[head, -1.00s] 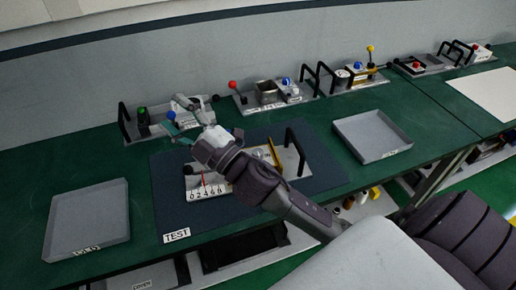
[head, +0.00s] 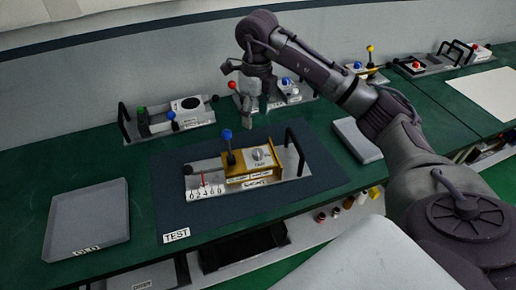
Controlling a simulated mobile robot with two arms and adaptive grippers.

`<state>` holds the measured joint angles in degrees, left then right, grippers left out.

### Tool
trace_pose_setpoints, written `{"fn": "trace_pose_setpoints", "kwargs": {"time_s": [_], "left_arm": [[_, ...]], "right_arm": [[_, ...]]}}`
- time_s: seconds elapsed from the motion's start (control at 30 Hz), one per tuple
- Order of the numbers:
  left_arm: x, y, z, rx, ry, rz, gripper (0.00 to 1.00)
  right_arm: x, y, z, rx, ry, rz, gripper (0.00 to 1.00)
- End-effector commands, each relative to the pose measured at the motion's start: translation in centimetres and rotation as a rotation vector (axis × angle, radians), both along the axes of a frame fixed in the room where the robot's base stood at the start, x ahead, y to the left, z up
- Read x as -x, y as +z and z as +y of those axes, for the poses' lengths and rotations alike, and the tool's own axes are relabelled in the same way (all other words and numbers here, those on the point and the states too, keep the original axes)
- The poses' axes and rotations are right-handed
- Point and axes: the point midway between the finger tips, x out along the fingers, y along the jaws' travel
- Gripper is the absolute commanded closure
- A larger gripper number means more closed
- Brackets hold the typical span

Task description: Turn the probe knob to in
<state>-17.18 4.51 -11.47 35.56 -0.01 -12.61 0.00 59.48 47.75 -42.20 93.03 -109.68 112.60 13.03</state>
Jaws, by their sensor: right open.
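A gold box (head: 250,170) sits on a grey base plate with a black handle, on the dark blue test mat (head: 190,217). A silver round knob (head: 262,154) is on the box's top face; lettering beside it is too small to read, so I cannot tell its setting. A blue-tipped lever (head: 228,146) stands upright at the box's left. A numbered scale (head: 201,190) with a red pointer is at the plate's left end. My right gripper (head: 256,102) points down, open, behind and above the knob, apart from it. My left gripper is out of view.
Several other devices stand along the back of the green table, one with a red-tipped lever (head: 233,88) close to my right gripper. A grey tray (head: 88,220) lies at the left. Another grey tray (head: 357,140) is partly behind my right arm.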

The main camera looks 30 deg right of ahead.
Motion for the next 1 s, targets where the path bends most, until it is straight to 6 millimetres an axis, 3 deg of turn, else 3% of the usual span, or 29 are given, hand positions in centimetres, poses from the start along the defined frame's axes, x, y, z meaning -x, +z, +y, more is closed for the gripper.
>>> {"fn": "trace_pose_setpoints", "kwargs": {"time_s": [0.13, 0.27, 0.7, 1.0], "left_arm": [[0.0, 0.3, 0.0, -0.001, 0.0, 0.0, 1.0], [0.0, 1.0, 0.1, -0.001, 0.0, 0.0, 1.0], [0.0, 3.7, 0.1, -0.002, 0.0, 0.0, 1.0], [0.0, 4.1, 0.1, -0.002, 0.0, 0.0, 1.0]], "right_arm": [[0.2, -0.5, -0.8, 0.028, -0.014, 0.015, 0.4], [0.3, -2.4, -0.7, 0.026, -0.011, 0.017, 0.4], [0.3, -11.2, -0.6, 0.023, -0.01, 0.015, 0.4], [0.2, -13.5, -0.6, 0.023, -0.009, 0.011, 0.4]]}}
